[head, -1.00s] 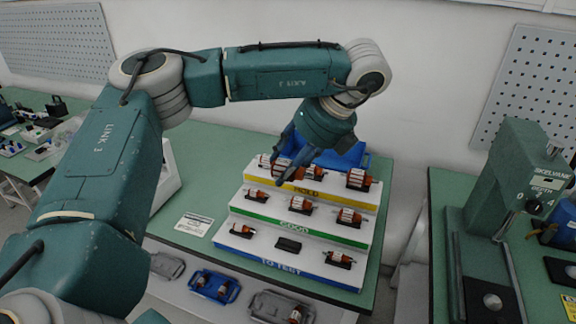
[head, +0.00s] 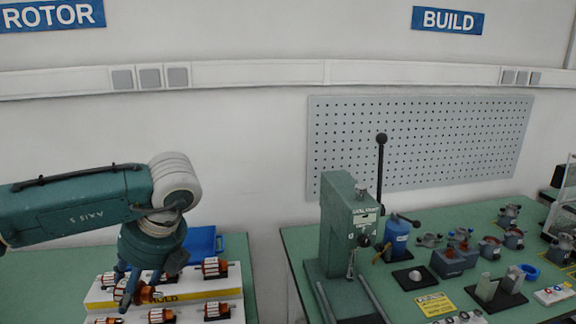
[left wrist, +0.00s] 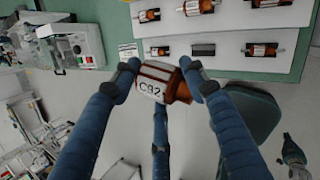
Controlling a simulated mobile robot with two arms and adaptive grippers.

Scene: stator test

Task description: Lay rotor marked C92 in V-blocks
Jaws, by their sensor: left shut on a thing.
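The rotor marked C92 (left wrist: 154,83) shows in the left wrist view, copper and white, with its black marking facing the camera. My left gripper (left wrist: 160,74) is shut on it, with a finger on each side. In the head view the left gripper (head: 138,290) is over the stepped rotor rack (head: 97,298) at lower left. In the head view, a grey holder with two uprights (head: 487,288), which looks like the V-blocks, stands on the right-hand bench, far from this gripper. Nothing lies across its uprights.
A green press (head: 345,230) with a tall lever stands at the right bench's left end. Stator parts (head: 455,258) crowd that bench around the holder. A gap separates the benches.

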